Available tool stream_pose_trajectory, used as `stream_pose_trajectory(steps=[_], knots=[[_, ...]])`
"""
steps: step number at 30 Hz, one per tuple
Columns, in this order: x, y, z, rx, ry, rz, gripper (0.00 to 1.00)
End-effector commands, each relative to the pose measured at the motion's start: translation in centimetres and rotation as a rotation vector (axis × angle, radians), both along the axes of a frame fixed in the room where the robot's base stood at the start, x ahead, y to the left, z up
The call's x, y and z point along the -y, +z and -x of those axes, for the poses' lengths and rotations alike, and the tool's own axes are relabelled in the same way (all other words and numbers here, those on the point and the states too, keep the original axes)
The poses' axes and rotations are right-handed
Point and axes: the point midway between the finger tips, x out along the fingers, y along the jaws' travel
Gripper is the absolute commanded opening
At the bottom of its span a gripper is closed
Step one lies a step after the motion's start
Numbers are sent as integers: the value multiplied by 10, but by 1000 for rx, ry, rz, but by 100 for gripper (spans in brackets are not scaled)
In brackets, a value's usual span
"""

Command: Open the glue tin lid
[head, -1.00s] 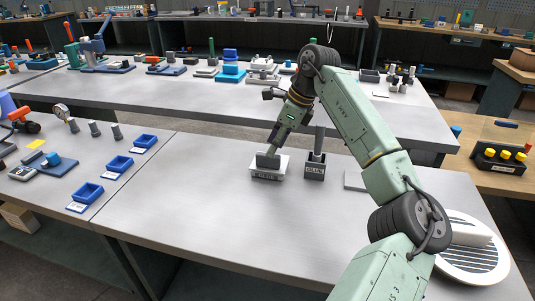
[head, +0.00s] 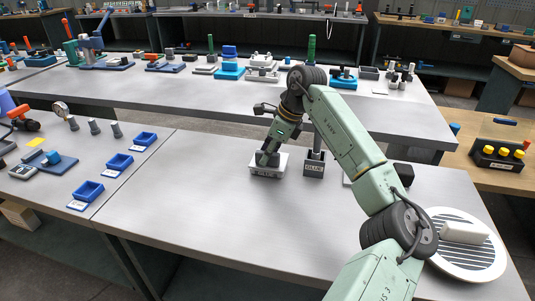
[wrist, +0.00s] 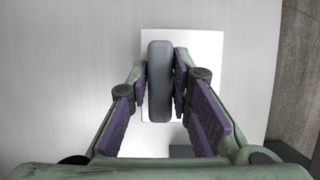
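A white square block with a small label on its front (head: 268,172) sits on the near bench; its label is too small to read surely. A dark grey rounded bar (wrist: 160,82) stands up from its white top (wrist: 208,55). My gripper (head: 266,160) is lowered over this block.
A round white slotted disc (head: 465,262) lies at the bench's right end. Blue trays (head: 88,192) stand on the left bench. My forearm crosses above the bench's right part. The bench's front left is clear.

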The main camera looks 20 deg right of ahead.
Motion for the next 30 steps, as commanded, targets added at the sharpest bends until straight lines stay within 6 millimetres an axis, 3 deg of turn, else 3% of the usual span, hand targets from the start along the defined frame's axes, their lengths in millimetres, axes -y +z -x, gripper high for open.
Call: stream_pose_trajectory(steps=[8,30], knots=[[0,0,0,0,0,0,0],[-5,2,1,-12,1,-7,0]])
